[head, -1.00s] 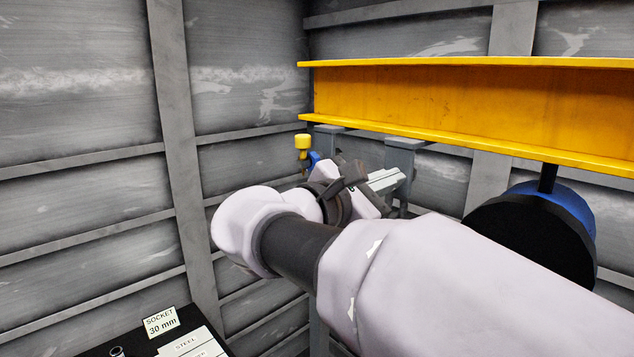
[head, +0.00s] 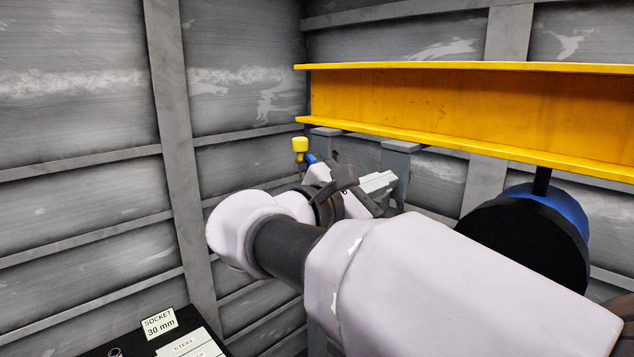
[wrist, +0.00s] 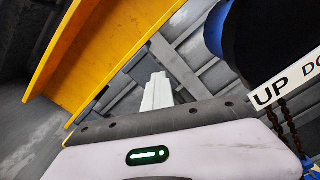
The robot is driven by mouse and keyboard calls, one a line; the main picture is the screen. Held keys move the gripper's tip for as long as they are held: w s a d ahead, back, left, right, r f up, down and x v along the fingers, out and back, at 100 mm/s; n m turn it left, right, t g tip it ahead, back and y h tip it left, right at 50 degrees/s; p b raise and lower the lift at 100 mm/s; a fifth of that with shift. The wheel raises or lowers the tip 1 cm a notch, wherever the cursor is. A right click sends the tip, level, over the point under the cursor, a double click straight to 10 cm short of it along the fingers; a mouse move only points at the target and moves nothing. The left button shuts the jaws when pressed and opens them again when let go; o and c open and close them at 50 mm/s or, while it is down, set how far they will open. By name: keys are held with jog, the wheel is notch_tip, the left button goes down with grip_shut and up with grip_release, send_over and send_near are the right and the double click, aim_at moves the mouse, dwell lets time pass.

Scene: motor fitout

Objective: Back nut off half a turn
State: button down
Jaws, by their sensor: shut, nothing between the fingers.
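My gripper (head: 378,182) is at the end of my arm, near the grey uprights below the yellow beam. Its pale fingers also show in the wrist view (wrist: 157,92); they are together with nothing between them. I cannot make out a nut in either view. My arm covers much of the middle of the head view and may hide it.
A yellow beam (head: 460,110) spans above, with a black and blue hoist (head: 525,235) at right. A sign reading "UP" (wrist: 285,85) and chains (wrist: 288,125) show in the wrist view. A "SOCKET 30 mm" card (head: 159,324) stands lower left. A yellow-topped fitting (head: 300,145) is behind my wrist.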

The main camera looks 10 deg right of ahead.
jog(key=shift+w+a+r+p, duration=0.4)
jog(key=shift+w+r+p, duration=0.1)
jog(key=shift+p, duration=0.4)
jog(key=shift+w+a+p, duration=0.2)
jog(key=shift+p, duration=0.25)
jog(key=shift+r+p, duration=0.35)
jog(key=shift+p, duration=0.05)
jog(key=shift+w+a, duration=0.15)
jog(key=p+v, duration=0.1)
jog(key=v, duration=0.5)
jog(key=shift+p, duration=0.3)
